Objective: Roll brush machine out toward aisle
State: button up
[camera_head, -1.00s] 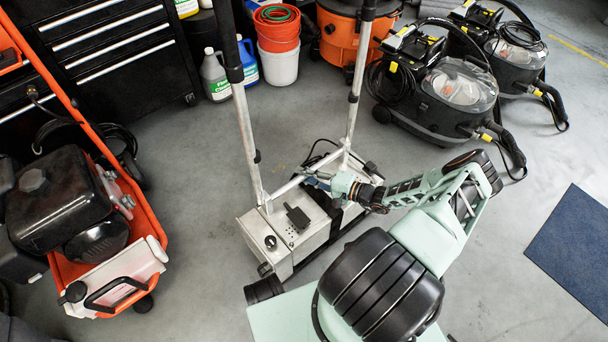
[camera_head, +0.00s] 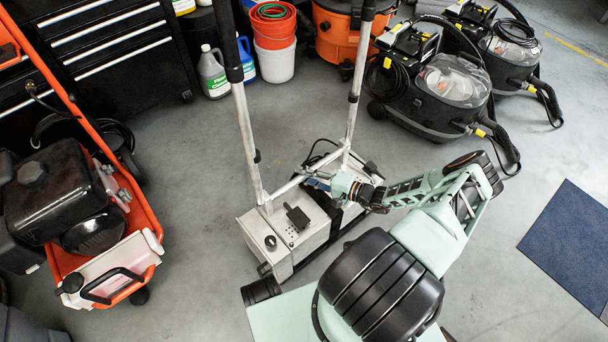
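The brush machine (camera_head: 285,233) is a low silver metal box on the floor in the middle of the view. Two tall uprights with black grips rise from it, joined low down by a silver crossbar. My gripper (camera_head: 316,182) is at this crossbar, between the uprights, and appears shut on it. The fingertips are small and partly hidden against the bar. My pale green arm reaches in from the lower right and hides part of the machine's right side.
An orange-framed machine (camera_head: 95,215) stands at the left. A black tool chest (camera_head: 110,60), jugs (camera_head: 213,75), buckets (camera_head: 274,60) and an orange vacuum (camera_head: 338,35) line the back. Grey-black vacuums (camera_head: 450,85) stand back right. A blue mat (camera_head: 570,245) lies right; floor between is clear.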

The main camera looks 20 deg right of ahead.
jog(key=shift+o, duration=1.2)
jog(key=v, duration=1.2)
